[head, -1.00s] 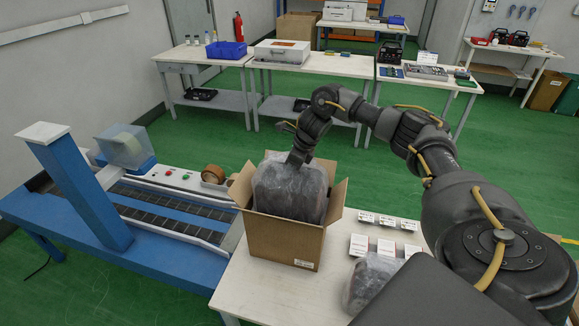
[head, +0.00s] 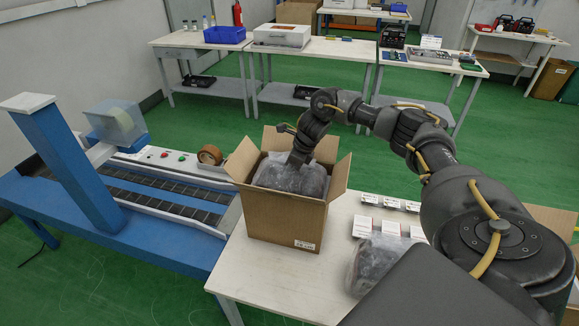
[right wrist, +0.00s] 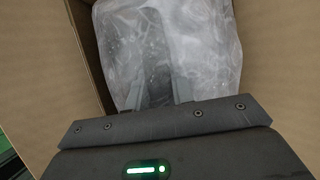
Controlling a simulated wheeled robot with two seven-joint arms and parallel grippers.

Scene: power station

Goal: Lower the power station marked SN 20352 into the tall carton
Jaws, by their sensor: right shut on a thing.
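The power station (head: 287,177), wrapped in cloudy clear plastic, sits mostly inside the tall carton (head: 283,217), with its top near the level of the open flaps. Its serial marking cannot be read. My right gripper (head: 297,164) reaches down into the carton from above and is shut on the top of the power station. In the right wrist view the wrapped power station (right wrist: 200,45) fills the middle, beside the carton's inner wall (right wrist: 35,70). My left gripper is not in view.
A second plastic-wrapped item (head: 372,262) lies on the white table (head: 262,275) right of the carton, near several small white boxes (head: 390,228). A blue conveyor (head: 130,225) with a tape roll (head: 209,155) stands to the left. The carton flaps stand open.

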